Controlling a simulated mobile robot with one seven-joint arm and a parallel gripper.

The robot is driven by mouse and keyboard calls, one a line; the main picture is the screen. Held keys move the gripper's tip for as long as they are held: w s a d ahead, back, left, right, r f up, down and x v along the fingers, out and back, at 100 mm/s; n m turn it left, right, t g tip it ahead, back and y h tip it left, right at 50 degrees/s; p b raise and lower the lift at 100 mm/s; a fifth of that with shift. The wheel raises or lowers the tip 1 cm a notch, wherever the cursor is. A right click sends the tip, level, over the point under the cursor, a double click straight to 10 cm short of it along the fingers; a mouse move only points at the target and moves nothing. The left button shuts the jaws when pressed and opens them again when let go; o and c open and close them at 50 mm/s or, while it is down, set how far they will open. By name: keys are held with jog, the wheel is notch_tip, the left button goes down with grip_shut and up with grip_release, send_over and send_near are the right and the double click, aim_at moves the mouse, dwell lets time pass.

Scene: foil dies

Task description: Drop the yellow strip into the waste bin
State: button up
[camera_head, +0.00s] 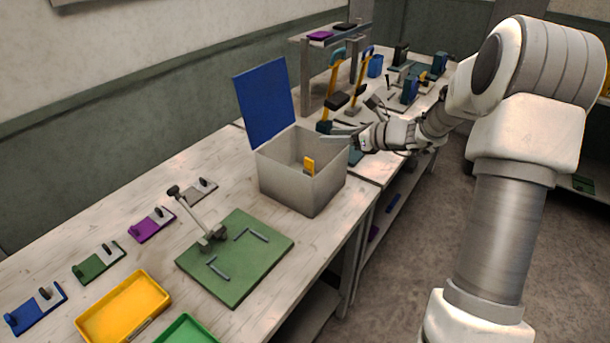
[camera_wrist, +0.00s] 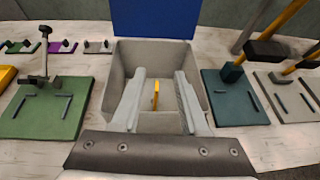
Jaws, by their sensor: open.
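The waste bin (camera_head: 282,184) is an open grey box with a raised blue lid (camera_head: 266,105), standing on the bench. The yellow strip (camera_head: 308,165) is inside the bin, roughly upright, partly hidden by the near wall. In the wrist view the strip (camera_wrist: 156,95) shows below and between my fingers, apart from both. I cannot tell whether it touches the bin floor. My gripper (camera_head: 343,132) is open and empty above the bin's right side. In the wrist view its spread fingers (camera_wrist: 160,76) reach over the bin (camera_wrist: 118,68).
A green plate (camera_head: 240,280) with a clamp stand is left of the bin. A yellow tray (camera_head: 122,312) and several small coloured fixtures lie further left. Presses with yellow handles (camera_head: 333,80) and a shelf stand beyond the bin. Bare bench lies around the bin's left side.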

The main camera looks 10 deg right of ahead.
jog(key=v, duration=0.5)
jog(key=shift+s+d+r, duration=0.1)
jog(key=shift+s+d, duration=0.05)
jog(key=shift+s, duration=0.05)
